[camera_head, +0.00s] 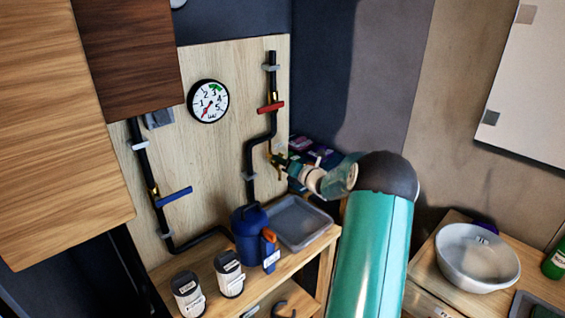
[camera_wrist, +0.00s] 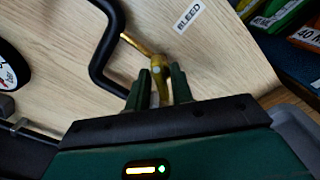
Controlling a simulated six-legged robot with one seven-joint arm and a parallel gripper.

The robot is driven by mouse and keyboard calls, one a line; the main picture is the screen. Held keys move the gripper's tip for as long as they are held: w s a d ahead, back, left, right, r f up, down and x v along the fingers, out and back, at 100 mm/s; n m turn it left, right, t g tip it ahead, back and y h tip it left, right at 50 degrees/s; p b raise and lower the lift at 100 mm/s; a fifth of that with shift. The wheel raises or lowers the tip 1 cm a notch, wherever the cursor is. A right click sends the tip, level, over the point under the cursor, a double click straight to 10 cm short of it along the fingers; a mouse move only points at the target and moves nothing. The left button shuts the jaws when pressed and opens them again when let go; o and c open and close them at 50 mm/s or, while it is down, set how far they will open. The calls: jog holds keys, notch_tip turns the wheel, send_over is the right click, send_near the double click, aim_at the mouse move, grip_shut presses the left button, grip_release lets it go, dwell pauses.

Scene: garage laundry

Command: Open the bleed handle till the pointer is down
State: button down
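The brass bleed handle (camera_wrist: 160,78) is on a small brass valve by the black pipe, beside a label reading "BLEED". In the head view the brass valve (camera_head: 274,158) shows small, low on the right pipe. My gripper (camera_wrist: 160,82) is at it, with its two dark green fingers apart and the brass handle between them. A narrow gap seems to show beside the handle; firm contact is not clear. In the head view my gripper (camera_head: 284,164) is partly hidden by my wrist. The round white gauge (camera_head: 208,101) has a red pointer slanting to the lower left.
A red lever (camera_head: 271,107) is above on the right pipe and a blue lever (camera_head: 174,197) is on the left pipe. Below are a blue jug (camera_head: 248,235), a grey tray (camera_head: 300,225) and two white-labelled cans (camera_head: 229,274). Boxes (camera_head: 308,152) stand behind my gripper.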

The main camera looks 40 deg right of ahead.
jog(key=shift+n, duration=0.3)
jog(key=shift+s+a+f+n, duration=0.1)
jog(key=shift+n, duration=2.5)
jog(key=c, duration=1.5)
grip_release()
jog(key=shift+s, duration=0.1)
jog(key=s, duration=1.3)
jog(key=shift+s, duration=0.3)
